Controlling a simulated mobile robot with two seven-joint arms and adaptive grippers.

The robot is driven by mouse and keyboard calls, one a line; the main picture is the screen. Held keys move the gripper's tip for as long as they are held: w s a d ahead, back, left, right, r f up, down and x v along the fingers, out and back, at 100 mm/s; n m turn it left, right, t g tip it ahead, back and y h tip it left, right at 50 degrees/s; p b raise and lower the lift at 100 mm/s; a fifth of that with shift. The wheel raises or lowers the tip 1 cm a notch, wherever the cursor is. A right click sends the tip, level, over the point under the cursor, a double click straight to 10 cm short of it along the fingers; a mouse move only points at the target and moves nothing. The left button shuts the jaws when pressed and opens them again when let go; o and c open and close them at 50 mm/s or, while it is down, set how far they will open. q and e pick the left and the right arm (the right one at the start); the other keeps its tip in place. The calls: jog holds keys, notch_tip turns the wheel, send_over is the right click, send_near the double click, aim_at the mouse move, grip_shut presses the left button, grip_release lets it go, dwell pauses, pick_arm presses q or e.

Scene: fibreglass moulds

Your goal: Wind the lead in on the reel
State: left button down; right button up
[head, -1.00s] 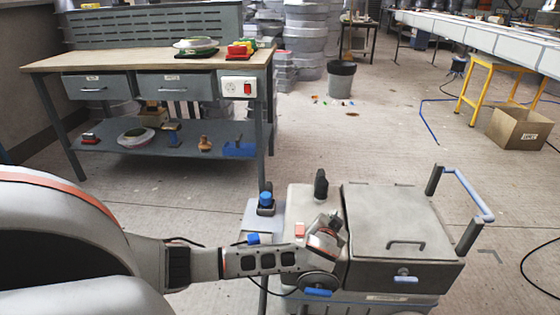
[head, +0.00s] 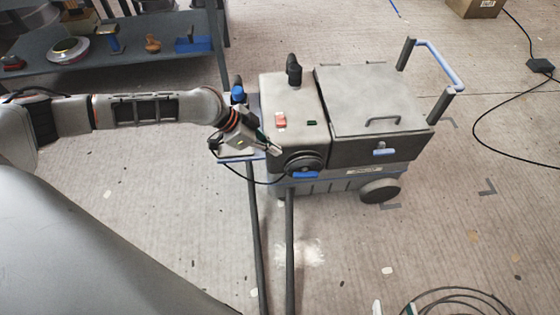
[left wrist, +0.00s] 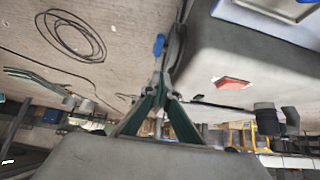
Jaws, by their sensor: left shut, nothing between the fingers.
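The reel (head: 302,162) is a dark disc low on the front of a grey wheeled machine (head: 292,100), with a blue handle (head: 306,174) at its lower edge. My left gripper (head: 274,149) is shut and empty, just left of the reel. In the left wrist view its green-sided fingers (left wrist: 168,94) meet near the machine's side, below a blue part (left wrist: 159,46). The black lead (head: 262,181) hangs in a curve under the gripper; its link to the reel is partly hidden. Two pale tips at the bottom edge look like my right gripper (head: 394,309), spread apart.
A loose loop of black cable (head: 450,292) lies on the floor at bottom right; loops also show in the left wrist view (left wrist: 72,35). Another cable runs to a black box (head: 540,65). A workbench shelf (head: 130,62) stands at upper left. The floor right of the machine is mostly clear.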

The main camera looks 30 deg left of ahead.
pick_arm(q)
jog(key=b, duration=0.3)
send_over(299, 173)
jog(key=s+a, duration=0.1)
jog(key=a, duration=0.1)
jog(key=f, duration=0.9)
jog(key=shift+s+d, duration=0.15)
jog(key=shift+s, duration=0.05)
jog(key=shift+s+a+f+b, duration=0.15)
jog(key=shift+f+b, duration=0.1)
jog(key=shift+f, duration=0.3)
jog(key=shift+s+a+f+b, duration=0.1)
jog(key=shift+a+f+b, duration=0.1)
jog(key=shift+f, duration=0.35)
jog(key=shift+w+f, duration=0.15)
jog(key=shift+f, duration=0.2)
pick_arm(e)
jog(key=shift+m+t+y, duration=0.5)
jog(key=shift+m, duration=0.2)
jog(key=a+r, duration=0.1)
jog(key=w+a+r, duration=0.1)
jog(key=a, duration=0.1)
jog(key=shift+w+a+r, duration=0.1)
jog(key=shift+w, duration=0.1)
pick_arm(q)
jog(key=shift+r, duration=0.1)
